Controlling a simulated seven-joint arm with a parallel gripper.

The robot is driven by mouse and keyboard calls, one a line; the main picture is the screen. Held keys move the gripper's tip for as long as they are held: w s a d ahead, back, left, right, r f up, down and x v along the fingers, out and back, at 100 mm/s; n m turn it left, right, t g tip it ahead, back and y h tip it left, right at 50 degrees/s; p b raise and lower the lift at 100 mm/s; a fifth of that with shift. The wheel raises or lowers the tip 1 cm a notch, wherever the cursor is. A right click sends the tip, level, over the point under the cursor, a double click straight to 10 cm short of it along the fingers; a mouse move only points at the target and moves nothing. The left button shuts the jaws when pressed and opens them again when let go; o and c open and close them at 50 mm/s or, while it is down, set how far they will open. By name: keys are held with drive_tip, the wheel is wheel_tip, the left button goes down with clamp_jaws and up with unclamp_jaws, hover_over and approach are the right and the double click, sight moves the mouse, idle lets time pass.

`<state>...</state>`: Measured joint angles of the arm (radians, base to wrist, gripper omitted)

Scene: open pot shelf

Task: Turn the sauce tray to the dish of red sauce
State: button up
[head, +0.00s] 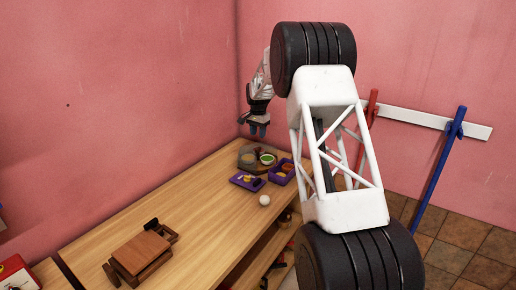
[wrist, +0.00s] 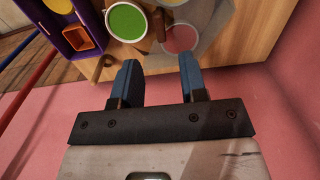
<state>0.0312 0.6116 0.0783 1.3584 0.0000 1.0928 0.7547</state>
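In the wrist view the dish of red sauce (wrist: 181,38) lies nearest my gripper. The dish of green sauce (wrist: 127,21) is to its left, and a pale yellow dish (wrist: 190,9) is cut off at the top edge. A short brown peg or handle (wrist: 103,68) shows below the green dish. My gripper (wrist: 158,62) is open and empty, its fingers apart, and in the head view it hangs above the tray's far side (head: 258,134).
A purple tray (head: 247,182) and a purple box (head: 284,174) stand in front of the sauce tray. A white ball (head: 264,200) lies near the table's edge. A small wooden object (head: 142,254) stands at the near left. The pink wall is close behind the tray.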

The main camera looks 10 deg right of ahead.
sight(258, 148)
drive_tip(key=shift+f, duration=0.1)
drive_tip(key=shift+f, duration=3.8)
clamp_jaws()
